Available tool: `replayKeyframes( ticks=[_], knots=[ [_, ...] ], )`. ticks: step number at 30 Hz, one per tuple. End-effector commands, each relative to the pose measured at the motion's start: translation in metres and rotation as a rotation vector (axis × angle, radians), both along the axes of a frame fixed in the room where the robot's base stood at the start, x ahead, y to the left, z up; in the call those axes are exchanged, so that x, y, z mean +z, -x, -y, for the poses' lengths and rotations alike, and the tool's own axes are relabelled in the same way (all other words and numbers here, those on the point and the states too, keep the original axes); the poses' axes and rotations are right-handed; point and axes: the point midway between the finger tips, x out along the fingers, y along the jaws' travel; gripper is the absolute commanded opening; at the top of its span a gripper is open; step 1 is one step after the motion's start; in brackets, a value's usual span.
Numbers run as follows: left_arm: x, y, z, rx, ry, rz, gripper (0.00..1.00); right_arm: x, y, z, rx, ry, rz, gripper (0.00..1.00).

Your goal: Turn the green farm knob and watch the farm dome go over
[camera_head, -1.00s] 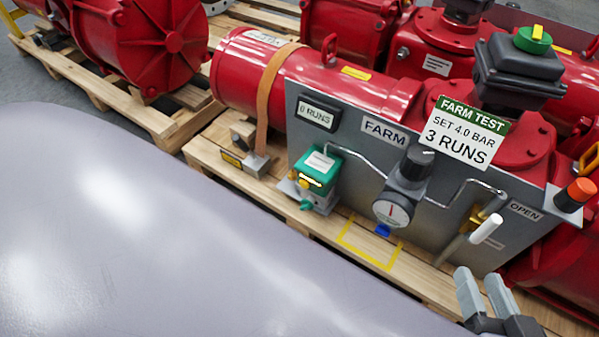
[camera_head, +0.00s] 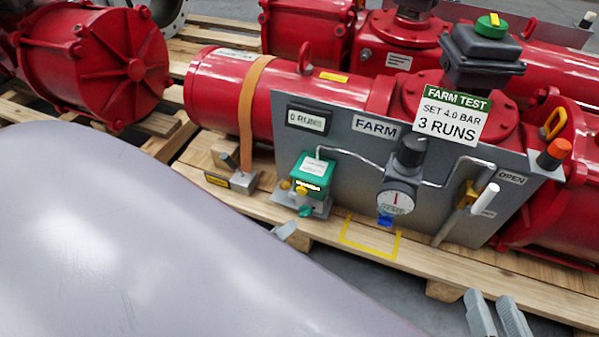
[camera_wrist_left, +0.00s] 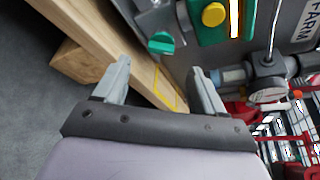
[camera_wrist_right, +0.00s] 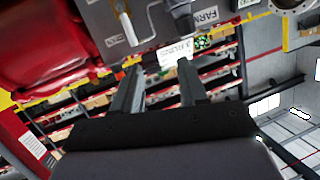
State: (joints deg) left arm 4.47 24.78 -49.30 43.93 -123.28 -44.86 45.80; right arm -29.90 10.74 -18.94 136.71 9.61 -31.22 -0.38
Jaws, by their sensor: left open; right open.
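My left gripper (camera_wrist_left: 162,85) is open and empty, apart from the knob; in the head view only a fingertip (camera_head: 285,230) shows past my arm. The dome (camera_head: 490,26), green with a yellow bar, tops a black box (camera_head: 482,58) behind the panel. My right gripper (camera_head: 498,315) is open and empty at the lower right, in front of the pallet.
A gauge (camera_head: 396,199) with a black regulator knob (camera_head: 410,151), a white-handled lever (camera_head: 485,197) and an orange button (camera_head: 553,154) are on the panel. A FARM TEST sign (camera_head: 452,114) reads 4.0 bar, 3 runs. The counter (camera_head: 308,119) appears to read 0 runs.

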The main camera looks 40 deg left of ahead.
Motion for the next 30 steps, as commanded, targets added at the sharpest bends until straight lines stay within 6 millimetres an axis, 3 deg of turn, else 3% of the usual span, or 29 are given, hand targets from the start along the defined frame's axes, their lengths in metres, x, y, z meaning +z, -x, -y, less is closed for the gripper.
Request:
replayKeyframes(
  ticks=[5, 16, 27, 28, 30],
  knots=[
    [-0.003, -0.012, 0.003, -0.008, 0.000, 0.010, 0.70, -0.004, -0.001, 0.002, -0.004, 0.015, 0.015, 0.43],
    [-0.015, -0.062, 0.007, -0.008, -0.002, 0.007, 0.70, 0.001, 0.005, 0.014, -0.022, 0.088, 0.121, 0.43],
    [-0.015, -0.069, 0.007, -0.007, -0.002, 0.006, 0.70, 0.005, 0.006, 0.016, -0.028, 0.099, 0.140, 0.43],
    [-0.015, -0.069, 0.007, -0.007, -0.002, 0.006, 0.67, 0.005, 0.006, 0.016, -0.028, 0.099, 0.140, 0.43],
    [-0.015, -0.069, 0.007, -0.007, -0.002, 0.006, 0.44, 0.005, 0.006, 0.016, -0.028, 0.099, 0.140, 0.43]
  ],
)
